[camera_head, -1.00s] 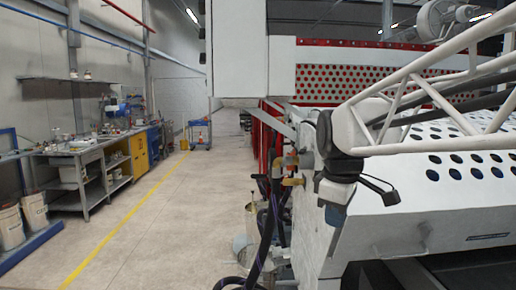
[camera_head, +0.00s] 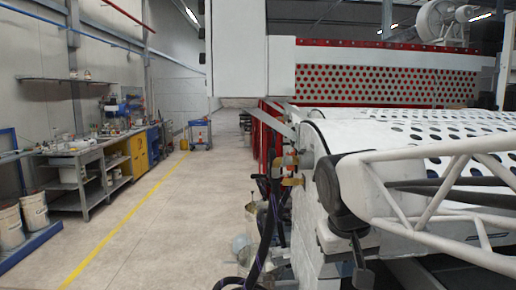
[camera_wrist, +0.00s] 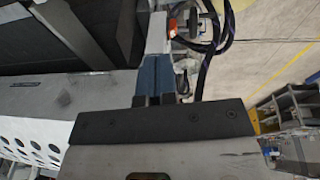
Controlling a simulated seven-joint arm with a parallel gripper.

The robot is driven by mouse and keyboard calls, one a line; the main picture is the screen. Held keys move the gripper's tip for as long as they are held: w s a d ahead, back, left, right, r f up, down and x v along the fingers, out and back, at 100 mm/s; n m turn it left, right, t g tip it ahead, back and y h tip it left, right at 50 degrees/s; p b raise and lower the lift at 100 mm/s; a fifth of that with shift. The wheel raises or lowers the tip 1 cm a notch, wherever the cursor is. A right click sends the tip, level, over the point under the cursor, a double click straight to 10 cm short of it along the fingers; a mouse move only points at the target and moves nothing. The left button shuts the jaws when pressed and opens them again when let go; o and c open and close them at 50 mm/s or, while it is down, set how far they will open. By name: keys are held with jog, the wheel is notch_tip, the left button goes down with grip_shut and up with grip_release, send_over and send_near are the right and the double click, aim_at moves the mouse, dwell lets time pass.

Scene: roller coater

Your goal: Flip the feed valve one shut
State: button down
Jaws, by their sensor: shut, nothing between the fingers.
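Two brass-yellow valve fittings show in the head view on the side of the white machine, an upper one (camera_head: 286,161) and a lower one (camera_head: 292,181). I cannot tell which is feed valve one, or read their handle positions. My gripper (camera_head: 362,278) is low at the right of them in the head view, apart from both, and partly cut off by the bottom edge. In the wrist view my gripper (camera_wrist: 154,98) is shut with nothing held. A small orange-red part (camera_wrist: 172,28) shows beyond the fingers near the hoses; I cannot tell if it is a valve.
Dark hoses (camera_head: 266,235) hang below the fittings; they also show in the wrist view (camera_wrist: 207,62). The white perforated machine cover (camera_head: 440,135) lies behind my arm. The floor aisle (camera_head: 180,225) on the left is clear. A workbench (camera_head: 80,165) stands at the left wall.

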aim_at(302, 152)
jog(key=w+a+r+m+h, duration=0.2)
jog(key=w+a+r, duration=0.2)
jog(key=w+r, duration=0.5)
jog(key=w+a+r+m+h, duration=0.2)
jog(key=w+a+r, duration=0.3)
jog(key=w+r, duration=0.5)
jog(key=w+a+r+m+h, duration=0.2)
jog(key=w+a+r, duration=0.3)
jog(key=w, duration=1.5)
notch_tip(302, 152, up, 5)
jog(key=shift+a+r, duration=0.1)
jog(key=shift+a, duration=0.1)
jog(key=shift+d+f, duration=0.1)
jog(key=shift+f, duration=0.1)
jog(key=x, duration=1.9)
jog(key=shift+d+f, duration=0.3)
